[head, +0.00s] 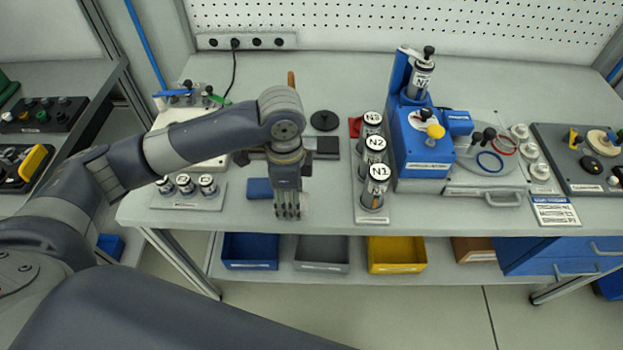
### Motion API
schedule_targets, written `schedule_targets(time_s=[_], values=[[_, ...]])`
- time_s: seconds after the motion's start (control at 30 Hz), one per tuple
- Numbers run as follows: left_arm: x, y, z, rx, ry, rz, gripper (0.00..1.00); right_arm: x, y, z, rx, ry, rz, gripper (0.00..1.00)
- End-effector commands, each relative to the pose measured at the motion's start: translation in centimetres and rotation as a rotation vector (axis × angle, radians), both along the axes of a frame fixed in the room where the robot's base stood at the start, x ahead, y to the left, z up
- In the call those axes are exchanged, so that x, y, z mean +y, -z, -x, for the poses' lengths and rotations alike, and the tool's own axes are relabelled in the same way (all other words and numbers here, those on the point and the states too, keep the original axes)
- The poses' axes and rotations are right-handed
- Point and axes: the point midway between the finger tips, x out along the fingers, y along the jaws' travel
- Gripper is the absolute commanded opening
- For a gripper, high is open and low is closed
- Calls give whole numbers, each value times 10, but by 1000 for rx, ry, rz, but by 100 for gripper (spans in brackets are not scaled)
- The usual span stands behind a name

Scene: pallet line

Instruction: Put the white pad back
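My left gripper (288,213) points down over the front edge of the bench, left of the canister rack. Its fingers look close together, but the view does not show whether they are shut. A small pale, rounded thing (305,204) shows just right of the fingertips. It may be the white pad, but it is mostly hidden, and I cannot tell whether the fingers touch it. A blue block (259,188) lies just left of the gripper, and a round black pad (324,121) lies behind it. My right gripper is not in view.
A rack (368,218) holds canisters N1 (375,190), N2 (372,150) and N3 close right of the gripper. A blue machine (425,150) stands beyond. Small labelled jars (186,184) stand left. Bins, including a yellow one (396,255), sit below the bench.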

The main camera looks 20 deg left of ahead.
Motion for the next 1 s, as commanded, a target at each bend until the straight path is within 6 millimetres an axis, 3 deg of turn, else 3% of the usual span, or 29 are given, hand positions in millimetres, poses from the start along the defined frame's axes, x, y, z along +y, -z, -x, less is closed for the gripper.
schedule_targets(time_s=[0.2,0.4,0.57,0.8,1.0], values=[[-13,2,-48,0,-3,1,23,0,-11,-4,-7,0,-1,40],[-20,6,-77,0,-2,0,23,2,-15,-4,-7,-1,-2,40],[-21,10,-84,1,-2,-2,23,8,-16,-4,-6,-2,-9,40],[-21,39,-83,1,-1,-2,23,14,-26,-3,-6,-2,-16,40],[-21,43,-84,-2,0,-1,23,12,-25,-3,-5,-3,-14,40]])
